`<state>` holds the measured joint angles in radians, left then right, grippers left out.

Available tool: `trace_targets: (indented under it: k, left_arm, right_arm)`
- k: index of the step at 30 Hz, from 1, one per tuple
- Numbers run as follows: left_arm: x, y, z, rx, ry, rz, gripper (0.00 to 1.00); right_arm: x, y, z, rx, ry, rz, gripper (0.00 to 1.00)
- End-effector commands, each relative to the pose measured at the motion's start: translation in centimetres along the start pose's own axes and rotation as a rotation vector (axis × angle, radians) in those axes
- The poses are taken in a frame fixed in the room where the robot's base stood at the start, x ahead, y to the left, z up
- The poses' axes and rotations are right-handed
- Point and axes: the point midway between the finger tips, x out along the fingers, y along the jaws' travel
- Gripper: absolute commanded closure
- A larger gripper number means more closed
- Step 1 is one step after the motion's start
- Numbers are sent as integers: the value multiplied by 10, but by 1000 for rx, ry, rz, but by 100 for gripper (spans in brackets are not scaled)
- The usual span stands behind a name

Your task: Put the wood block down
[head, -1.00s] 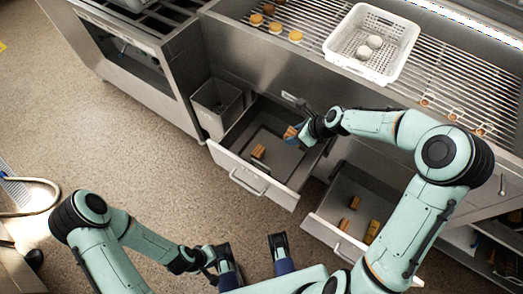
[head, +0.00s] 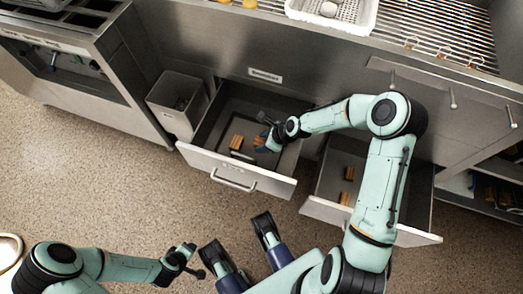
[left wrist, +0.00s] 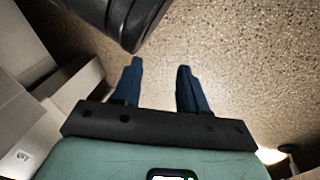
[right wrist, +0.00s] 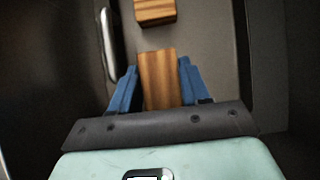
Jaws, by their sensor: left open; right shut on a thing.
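My right gripper (head: 264,142) is low inside the open left drawer (head: 236,170) and shut on a striped wood block (right wrist: 157,80). The block lies between the two blue fingers in the right wrist view, where the gripper (right wrist: 157,65) shows best. In the head view the hand partly hides it. A second striped wood block (head: 236,142) lies on the drawer floor just left of it and also shows in the right wrist view (right wrist: 155,12). Whether the held block touches the floor I cannot tell. My left gripper (left wrist: 159,66) is open and empty above the speckled floor.
The right drawer (head: 325,211) is open too, with striped blocks (head: 348,173) inside. A grey bin (head: 178,103) stands left of the left drawer. A white perforated basket (head: 335,15) sits on the rack above. Some drawer floor is bare.

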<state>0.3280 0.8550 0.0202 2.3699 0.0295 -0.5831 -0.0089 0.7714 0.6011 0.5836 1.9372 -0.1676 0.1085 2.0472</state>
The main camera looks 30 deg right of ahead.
Motion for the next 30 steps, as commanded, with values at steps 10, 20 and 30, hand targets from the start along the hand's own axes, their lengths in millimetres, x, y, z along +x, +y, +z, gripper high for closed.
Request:
trace_targets:
  k: [10,20,30]
  left_arm:
    - [15,-19,27,-19,-83,-34,57]
    - [26,-36,49,-39,-153,-66,57]
    - [26,-36,50,-39,-156,-67,57]
  right_arm:
    - [30,0,-19,1,0,0,84]
    - [56,0,-36,-1,-1,-1,84]
    - [58,0,-37,1,0,-1,31]
